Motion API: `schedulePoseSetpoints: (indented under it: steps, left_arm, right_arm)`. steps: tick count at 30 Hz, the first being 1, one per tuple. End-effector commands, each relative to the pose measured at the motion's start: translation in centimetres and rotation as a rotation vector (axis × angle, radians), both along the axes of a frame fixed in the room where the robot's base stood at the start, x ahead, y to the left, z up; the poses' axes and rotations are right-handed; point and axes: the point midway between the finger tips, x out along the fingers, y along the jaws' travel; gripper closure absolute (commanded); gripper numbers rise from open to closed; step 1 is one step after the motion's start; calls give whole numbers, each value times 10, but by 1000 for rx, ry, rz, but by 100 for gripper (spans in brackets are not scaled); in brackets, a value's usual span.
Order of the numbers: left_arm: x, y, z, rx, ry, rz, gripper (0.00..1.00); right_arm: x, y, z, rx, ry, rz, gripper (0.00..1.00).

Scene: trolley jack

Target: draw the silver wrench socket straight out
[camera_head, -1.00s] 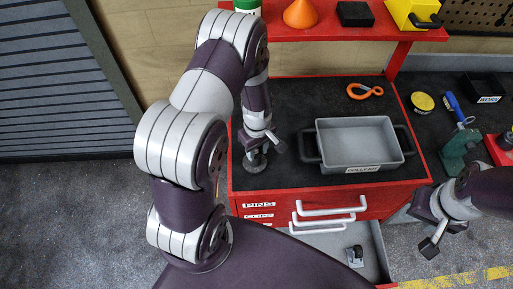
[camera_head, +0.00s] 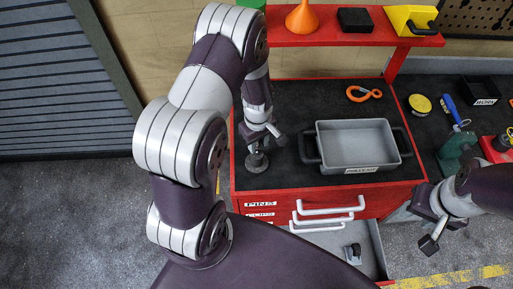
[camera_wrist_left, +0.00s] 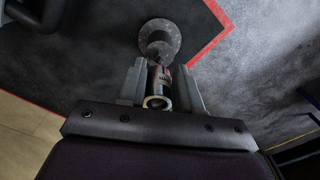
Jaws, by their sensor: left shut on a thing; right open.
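The silver wrench socket (camera_wrist_left: 157,90) sits between the fingers of my left gripper (camera_wrist_left: 160,88) in the left wrist view, its open ring end facing the camera. My left gripper (camera_head: 262,137) is shut on it, above the cart top in the head view. A round grey stand (camera_wrist_left: 160,40) with a short post lies just beyond the socket; it also shows below the gripper in the head view (camera_head: 257,162). I cannot tell whether the socket still touches the post. My right gripper (camera_head: 442,239) is open and empty, right of the red cart.
A grey tray (camera_head: 356,166) with dark handles stands right of the stand on the red cart (camera_head: 300,184). An orange hook (camera_head: 364,94) lies behind it. A red shelf (camera_head: 340,39) runs above the back. Drawers (camera_head: 340,236) stand open in front.

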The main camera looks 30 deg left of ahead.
Motion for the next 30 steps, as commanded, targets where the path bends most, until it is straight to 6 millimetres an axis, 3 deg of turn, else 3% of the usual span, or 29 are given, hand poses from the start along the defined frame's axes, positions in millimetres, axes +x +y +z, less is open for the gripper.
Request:
schedulePoseSetpoints:
  steps: [5,18,30]
  left_arm:
    - [0,0,5,0,0,0,100]
    - [0,0,51,0,1,0,100]
    - [0,0,50,0,1,0,100]
  right_arm:
    - [0,0,5,0,0,0,57]
    - [0,0,43,0,0,0,57]
    - [0,0,41,0,0,0,57]
